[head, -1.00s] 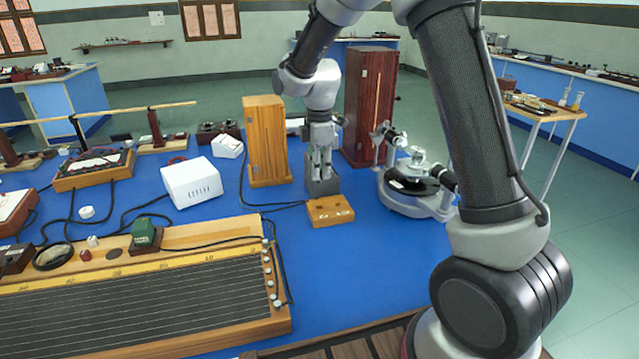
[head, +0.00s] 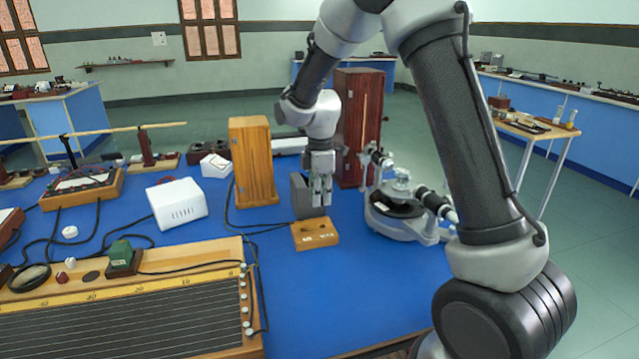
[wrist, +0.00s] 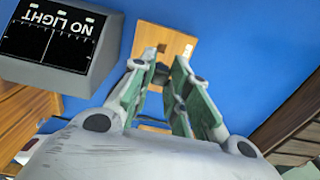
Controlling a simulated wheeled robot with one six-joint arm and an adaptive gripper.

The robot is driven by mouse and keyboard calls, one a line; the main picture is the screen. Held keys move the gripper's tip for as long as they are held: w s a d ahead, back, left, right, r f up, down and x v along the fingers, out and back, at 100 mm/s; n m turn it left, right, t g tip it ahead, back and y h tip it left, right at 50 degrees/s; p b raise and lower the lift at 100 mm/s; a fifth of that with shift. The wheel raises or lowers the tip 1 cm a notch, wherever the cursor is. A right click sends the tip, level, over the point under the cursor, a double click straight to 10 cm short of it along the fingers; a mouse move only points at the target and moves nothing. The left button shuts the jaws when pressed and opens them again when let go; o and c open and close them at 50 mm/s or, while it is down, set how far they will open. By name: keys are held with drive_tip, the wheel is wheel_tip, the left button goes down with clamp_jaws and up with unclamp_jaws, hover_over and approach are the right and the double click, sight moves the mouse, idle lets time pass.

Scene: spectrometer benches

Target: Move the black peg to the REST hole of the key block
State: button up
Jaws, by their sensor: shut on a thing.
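The key block (head: 315,234) is a small light-wood block with dark spots on top, lying on the blue bench in front of the grey box. In the wrist view the block (wrist: 181,45) lies beyond my fingertips. My gripper (head: 321,196) points down above and just behind the block, to the right of the grey box. Its fingers (wrist: 165,74) are shut on a small dark piece, which I take to be the black peg (wrist: 161,72); it is mostly hidden between the fingertips. The hole labels are too small to read.
The grey box (head: 301,197) stands close to the left of my gripper; its display reads NO LIGHT in the wrist view (wrist: 60,35). A tall wooden box (head: 253,165), a dark red cabinet (head: 358,125) and the spectrometer (head: 400,212) stand around. Bench in front of the block is clear.

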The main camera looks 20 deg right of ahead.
drive_tip(key=shift+d+f, duration=0.3)
drive_tip(key=shift+f, duration=3.3)
drive_tip(key=o, duration=0.9)
wheel_tip(320, 180, up, 12)
